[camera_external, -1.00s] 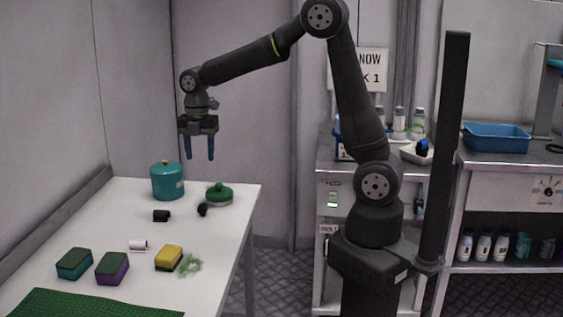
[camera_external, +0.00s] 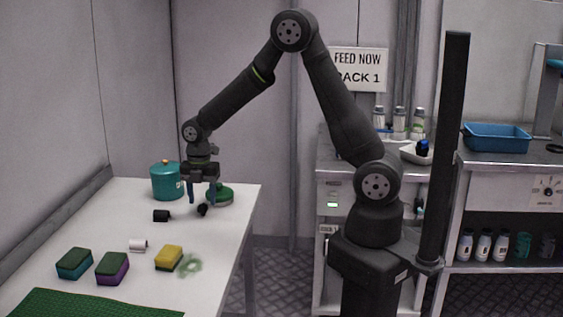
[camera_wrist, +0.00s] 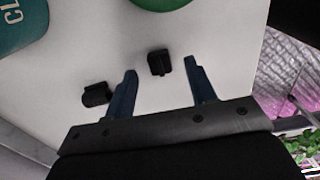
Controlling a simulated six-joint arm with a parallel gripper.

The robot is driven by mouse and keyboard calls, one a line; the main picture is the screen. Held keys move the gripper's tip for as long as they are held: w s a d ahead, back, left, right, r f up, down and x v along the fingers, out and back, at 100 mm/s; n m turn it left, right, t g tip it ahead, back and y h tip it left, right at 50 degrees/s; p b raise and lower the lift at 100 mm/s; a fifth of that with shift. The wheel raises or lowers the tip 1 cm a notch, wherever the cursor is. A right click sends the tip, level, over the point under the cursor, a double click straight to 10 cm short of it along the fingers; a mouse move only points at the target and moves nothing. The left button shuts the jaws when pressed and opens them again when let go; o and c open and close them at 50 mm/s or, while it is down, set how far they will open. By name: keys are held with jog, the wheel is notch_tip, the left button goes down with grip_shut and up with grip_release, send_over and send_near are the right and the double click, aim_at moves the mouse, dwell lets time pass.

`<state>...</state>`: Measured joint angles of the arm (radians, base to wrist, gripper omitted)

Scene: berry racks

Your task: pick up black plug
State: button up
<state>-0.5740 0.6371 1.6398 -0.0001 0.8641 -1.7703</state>
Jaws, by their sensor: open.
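Two small black pieces lie on the white table. The right one (camera_external: 202,210) looks rounded with a ridged end; it also shows in the wrist view (camera_wrist: 159,63). The left one (camera_external: 161,215) is a short cylinder, also seen in the wrist view (camera_wrist: 96,94). I cannot tell for sure which is the plug. My gripper (camera_external: 202,201) points down, open and empty, low over the right piece. In the wrist view that piece appears between the fingertips, toward their far end. The left piece is outside the left finger. Contact with the table cannot be told.
A white cylinder (camera_external: 138,246), a yellow sponge (camera_external: 169,258) and two darker sponges (camera_external: 75,264) lie nearer the front. The table's right edge (camera_external: 250,215) is close by.

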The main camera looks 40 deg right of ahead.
aim_at(202, 205)
notch_tip(202, 205, down, 4)
jog(key=shift+a+r, duration=0.1)
jog(key=shift+r, duration=0.15)
jog(key=c, duration=1)
jog(key=shift+c, duration=0.2)
jog(key=shift+r, duration=0.15)
